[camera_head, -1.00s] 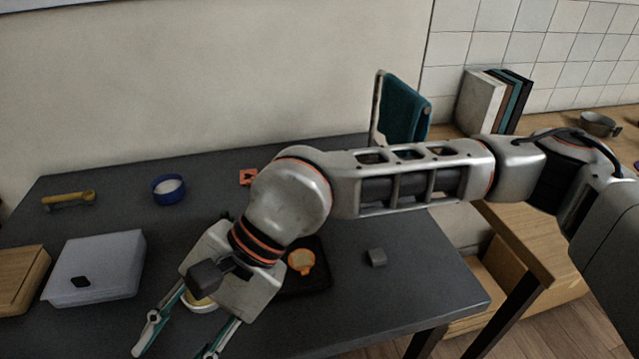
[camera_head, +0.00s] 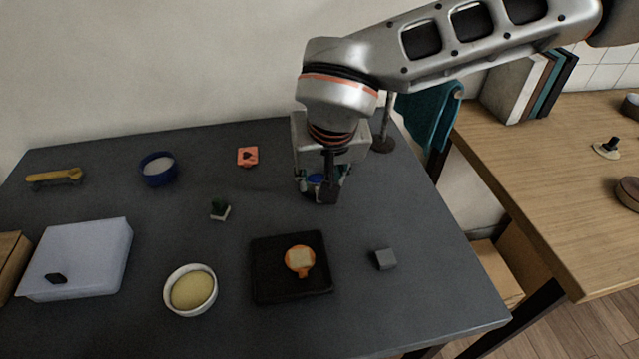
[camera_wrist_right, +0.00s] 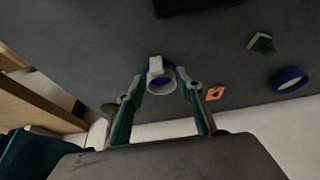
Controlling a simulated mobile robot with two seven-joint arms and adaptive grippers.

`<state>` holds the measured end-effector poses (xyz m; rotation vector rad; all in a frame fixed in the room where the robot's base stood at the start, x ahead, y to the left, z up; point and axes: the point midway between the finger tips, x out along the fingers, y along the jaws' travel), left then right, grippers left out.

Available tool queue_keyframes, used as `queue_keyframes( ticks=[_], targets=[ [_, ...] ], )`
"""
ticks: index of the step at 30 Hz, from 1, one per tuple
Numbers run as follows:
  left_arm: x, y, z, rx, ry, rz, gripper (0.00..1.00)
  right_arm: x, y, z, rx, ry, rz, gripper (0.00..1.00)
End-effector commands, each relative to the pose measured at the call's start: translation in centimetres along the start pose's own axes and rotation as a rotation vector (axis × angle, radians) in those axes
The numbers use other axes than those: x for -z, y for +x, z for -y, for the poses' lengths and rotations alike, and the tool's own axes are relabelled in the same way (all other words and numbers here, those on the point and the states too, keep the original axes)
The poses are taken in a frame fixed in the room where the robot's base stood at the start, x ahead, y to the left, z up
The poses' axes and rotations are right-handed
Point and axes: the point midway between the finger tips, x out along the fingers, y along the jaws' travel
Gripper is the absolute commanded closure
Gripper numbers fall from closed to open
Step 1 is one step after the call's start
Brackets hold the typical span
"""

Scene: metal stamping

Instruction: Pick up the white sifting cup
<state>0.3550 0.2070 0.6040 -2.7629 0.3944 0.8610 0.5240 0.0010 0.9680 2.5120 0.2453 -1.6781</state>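The white sifting cup (camera_wrist_right: 152,75) shows in the right wrist view as a small white round cup with blue inside and a white block-like part at its rim. It stands on the dark table between the fingertips of my right gripper (camera_wrist_right: 161,80). The fingers are spread on both sides of it, and I see no clear contact. In the head view my right gripper (camera_head: 320,188) points down at the table's back right and hides most of the cup; only a bit of blue and white shows. My left gripper is not in view.
A black tray (camera_head: 262,288) holds an orange piece (camera_head: 299,262). Nearby are a grey cube (camera_head: 384,259), a bowl with yellow contents (camera_head: 192,290), a small green plant (camera_head: 220,209), an orange-red tile (camera_head: 247,157), a blue bowl (camera_head: 158,169) and a whitish box (camera_head: 80,260). A stand with teal cloth (camera_head: 428,120) is close behind right.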

Motion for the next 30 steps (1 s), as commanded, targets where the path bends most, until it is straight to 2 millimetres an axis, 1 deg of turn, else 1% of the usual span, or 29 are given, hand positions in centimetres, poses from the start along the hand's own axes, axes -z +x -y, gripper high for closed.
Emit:
queue_keyframes(
  ticks=[5,10,13,18,19,22,23,30],
  targets=[
    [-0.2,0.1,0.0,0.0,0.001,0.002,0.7,-0.3,1.9,-0.3,0.001,0.001,0.003,0.64],
    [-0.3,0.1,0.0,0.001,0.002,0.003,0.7,-0.4,4.4,-0.4,0.001,0.0,0.003,0.64],
    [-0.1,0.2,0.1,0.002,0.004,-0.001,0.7,-0.3,4.9,-0.4,0.002,0.0,0.0,0.64],
    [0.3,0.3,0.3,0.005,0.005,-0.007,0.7,-0.2,4.9,-0.4,0.002,0.0,-0.001,0.64],
    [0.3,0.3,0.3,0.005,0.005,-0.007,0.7,-0.2,4.9,-0.4,0.002,0.0,0.0,0.69],
    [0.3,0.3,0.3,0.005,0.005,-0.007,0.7,-0.3,4.9,-0.4,0.002,0.0,0.0,0.95],
    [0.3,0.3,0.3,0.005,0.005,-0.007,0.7,-0.3,4.9,-0.4,0.002,0.0,0.0,1.0],
    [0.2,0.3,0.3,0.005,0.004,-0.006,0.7,-0.2,4.9,-0.4,0.002,0.001,0.0,1.0]
  ],
)
